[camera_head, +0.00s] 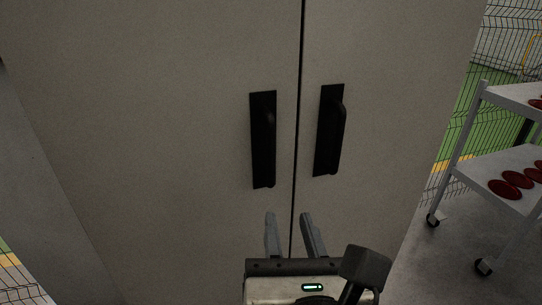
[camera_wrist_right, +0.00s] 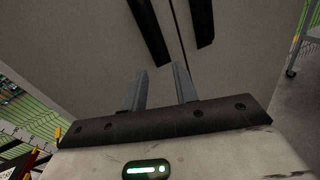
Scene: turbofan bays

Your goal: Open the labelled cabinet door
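The grey two-door cabinet fills the middle of the head view, with its left door (camera_head: 160,120) and right door (camera_head: 390,110) both closed along a dark vertical seam. A black left handle (camera_head: 263,140) and a black right handle (camera_head: 329,130) sit on either side of the seam. No label shows on either door. My right gripper (camera_head: 289,217) is open and empty, below the handles and in front of the seam. In the right wrist view its fingers (camera_wrist_right: 158,82) stand apart, with the lower parts of both handles beyond them. My left gripper is not in view.
A white wheeled cart (camera_head: 500,165) with dark red discs on its shelves stands right of the cabinet. A wire mesh fence (camera_head: 505,50) and green floor lie behind it. Grey floor (camera_head: 440,275) is clear at the lower right.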

